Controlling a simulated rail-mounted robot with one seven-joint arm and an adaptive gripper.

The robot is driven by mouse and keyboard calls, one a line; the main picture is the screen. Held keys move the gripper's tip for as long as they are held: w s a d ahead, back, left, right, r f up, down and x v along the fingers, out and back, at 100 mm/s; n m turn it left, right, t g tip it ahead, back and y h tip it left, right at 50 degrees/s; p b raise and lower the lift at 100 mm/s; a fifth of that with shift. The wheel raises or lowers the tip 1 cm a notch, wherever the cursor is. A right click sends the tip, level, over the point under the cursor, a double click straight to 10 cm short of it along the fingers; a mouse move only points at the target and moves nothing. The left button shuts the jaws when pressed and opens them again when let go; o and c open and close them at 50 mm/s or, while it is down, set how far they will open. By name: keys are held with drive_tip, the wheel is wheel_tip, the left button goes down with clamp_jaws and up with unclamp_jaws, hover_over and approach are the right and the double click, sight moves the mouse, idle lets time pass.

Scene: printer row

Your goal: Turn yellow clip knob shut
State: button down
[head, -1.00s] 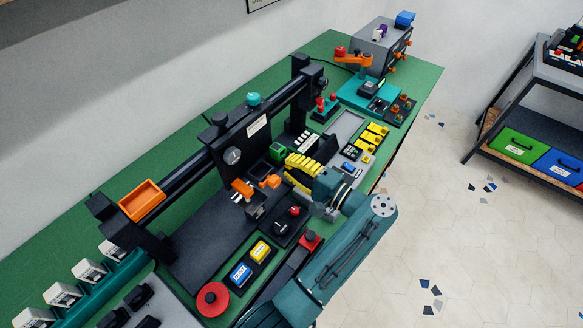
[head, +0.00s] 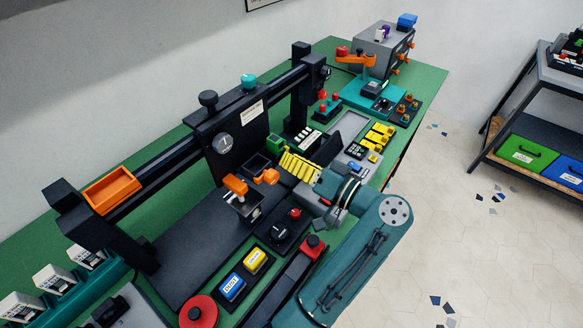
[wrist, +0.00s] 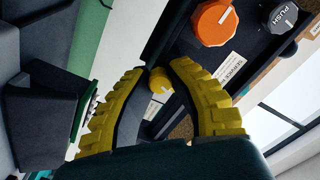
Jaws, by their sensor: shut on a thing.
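The yellow clip knob (wrist: 160,80) is a small round knob with a pale line on its face. In the wrist view it sits between the tips of my gripper (wrist: 160,72), whose ridged yellow fingers are closed on its two sides. In the head view my gripper (head: 287,160) reaches in from the right over the bench, behind the black print bed. The knob itself is hidden there by the fingers and nearby parts.
An orange knob (wrist: 213,22) and a grey knob marked PUSH (wrist: 284,16) sit on a dark panel beyond my right finger. A green block (head: 276,144) stands close to the fingertips. Yellow blocks (head: 378,135) lie farther back on the bench.

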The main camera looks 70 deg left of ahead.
drive_tip(key=shift+f+n+b, duration=0.1)
drive_tip(key=shift+n+b, duration=0.85)
drive_tip(key=shift+n, duration=0.15)
drive_tip(key=c, duration=0.9)
unclamp_jaws()
drive_tip(key=v, duration=1.2)
